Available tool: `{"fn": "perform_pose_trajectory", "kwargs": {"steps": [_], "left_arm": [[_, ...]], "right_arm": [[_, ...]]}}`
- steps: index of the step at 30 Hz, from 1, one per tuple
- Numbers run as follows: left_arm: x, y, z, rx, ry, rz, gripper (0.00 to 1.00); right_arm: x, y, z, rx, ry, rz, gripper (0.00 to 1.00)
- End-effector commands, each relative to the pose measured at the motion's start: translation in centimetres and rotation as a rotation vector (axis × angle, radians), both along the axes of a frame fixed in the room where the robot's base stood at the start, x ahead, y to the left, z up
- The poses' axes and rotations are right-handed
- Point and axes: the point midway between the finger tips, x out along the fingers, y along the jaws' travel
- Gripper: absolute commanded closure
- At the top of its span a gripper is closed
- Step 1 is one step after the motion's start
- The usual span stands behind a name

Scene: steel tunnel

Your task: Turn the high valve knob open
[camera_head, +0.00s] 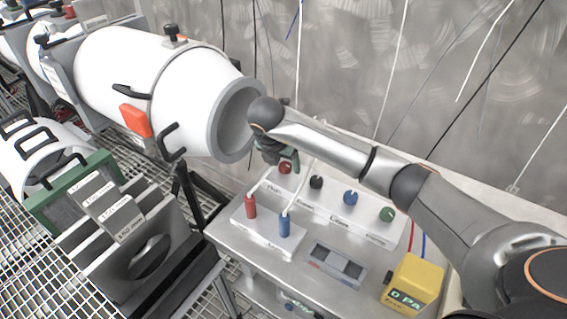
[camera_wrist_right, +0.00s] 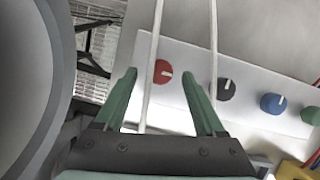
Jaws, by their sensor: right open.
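A white panel (camera_head: 330,208) on the steel cart carries a row of knobs: red (camera_head: 285,168), black (camera_head: 316,182), blue (camera_head: 351,198) and green (camera_head: 387,214). Their labels are too small to read surely, so I cannot tell which is the high valve knob. My right gripper (camera_head: 284,158) is above the red knob end. In the right wrist view its green fingers (camera_wrist_right: 159,76) are open, and the red knob (camera_wrist_right: 163,72) appears between the tips, with its white mark pointing right. Whether they touch it cannot be told. My left gripper is not in view.
A white cylinder (camera_head: 155,85) with a grey open end lies close left of my right gripper. A yellow meter (camera_head: 413,283) sits at right.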

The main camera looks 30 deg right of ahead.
Motion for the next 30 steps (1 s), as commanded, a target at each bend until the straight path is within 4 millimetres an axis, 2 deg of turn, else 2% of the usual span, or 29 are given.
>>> {"fn": "perform_pose_trajectory", "kwargs": {"steps": [10, 15, 21, 30], "left_arm": [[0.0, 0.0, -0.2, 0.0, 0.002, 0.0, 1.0], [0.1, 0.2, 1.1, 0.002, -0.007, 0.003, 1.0], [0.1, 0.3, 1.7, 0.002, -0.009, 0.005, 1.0], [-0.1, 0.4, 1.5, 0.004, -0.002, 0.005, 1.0]], "right_arm": [[-1.6, 2.0, 6.6, 0.001, -0.007, 0.001, 0.28], [-2.4, 2.9, 9.8, -0.002, -0.005, 0.001, 0.28], [-2.9, 3.3, 11.1, -0.001, -0.002, -0.001, 0.28], [-3.0, 3.4, 11.0, 0.0, 0.0, -0.001, 0.28]]}}
